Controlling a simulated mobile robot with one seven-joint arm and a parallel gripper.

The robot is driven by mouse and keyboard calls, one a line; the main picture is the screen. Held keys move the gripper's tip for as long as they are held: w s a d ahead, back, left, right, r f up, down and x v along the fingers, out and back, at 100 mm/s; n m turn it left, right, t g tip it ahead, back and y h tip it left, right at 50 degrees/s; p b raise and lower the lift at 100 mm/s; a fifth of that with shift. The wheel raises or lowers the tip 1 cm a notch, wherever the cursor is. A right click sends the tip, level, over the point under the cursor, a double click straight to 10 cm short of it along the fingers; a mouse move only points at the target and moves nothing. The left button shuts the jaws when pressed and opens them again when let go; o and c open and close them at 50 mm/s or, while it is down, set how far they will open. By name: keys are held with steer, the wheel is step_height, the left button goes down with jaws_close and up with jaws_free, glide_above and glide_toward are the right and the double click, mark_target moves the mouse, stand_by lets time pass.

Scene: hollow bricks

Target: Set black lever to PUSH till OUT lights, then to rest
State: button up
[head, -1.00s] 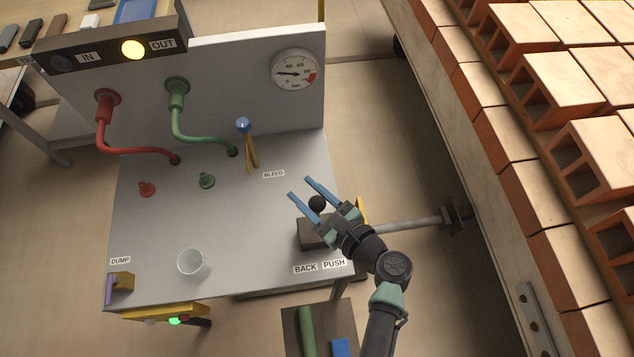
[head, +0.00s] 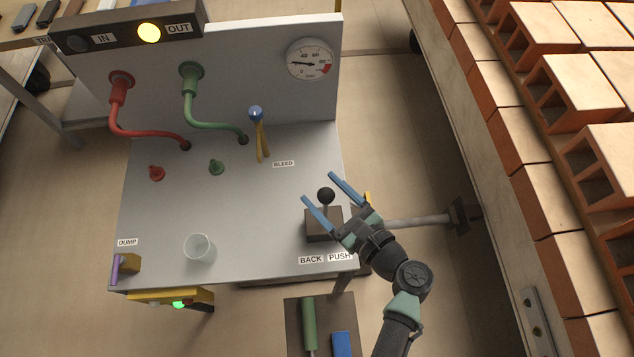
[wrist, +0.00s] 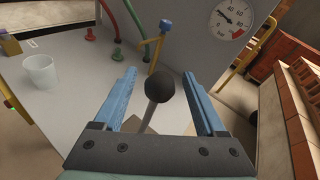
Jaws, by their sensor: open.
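The black lever (head: 326,195) has a round black knob on a grey stem and stands about upright from a dark base block (head: 322,226), above the BACK label (head: 311,260) and PUSH label (head: 340,257). My gripper (head: 318,187) is open, with its blue fingers on either side of the knob. In the wrist view the knob (wrist: 160,88) sits between the spread fingers, with a gap on each side. The OUT lamp (head: 149,32) glows yellow. The IN lamp (head: 78,43) is dark.
A blue-topped BLEED lever (head: 256,113) stands further back. A clear cup (head: 199,249) and the purple DUMP lever (head: 115,269) are at the left. Red (head: 140,133) and green (head: 210,125) pipes run at the back. A gauge (head: 312,60) hangs on the back panel.

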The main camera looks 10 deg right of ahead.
steer(key=b+v, duration=0.1)
steer(key=v, duration=0.9)
steer(key=w+a+r+n+t+h, duration=0.1)
steer(key=w+r+n+t+h, duration=0.15)
steer(key=w+r+n, duration=0.85)
steer(key=w+a+r+n+t+h, duration=0.1)
steer(key=w+r+n+h, duration=0.35)
steer(key=r, duration=1.05)
steer(key=a+r+n+t, duration=0.2)
steer(key=r+n+t, duration=0.15)
steer(key=r, duration=0.65)
steer(key=a+r+n+t, duration=0.2)
steer(key=a+r+n, duration=0.15)
steer(key=r, duration=0.65)
steer(key=s+a+r+n+t, duration=0.1)
steer(key=s+r+n+t, duration=0.1)
steer(key=s+r, duration=0.3)
steer(key=s+a+r+n+t+h, duration=0.1)
steer(key=s+r+n+t, duration=0.2)
steer(key=r, duration=0.6)
steer(key=s, duration=0.2)
steer(key=shift+s+a+r, duration=0.2)
steer(key=shift+s+a, duration=0.15)
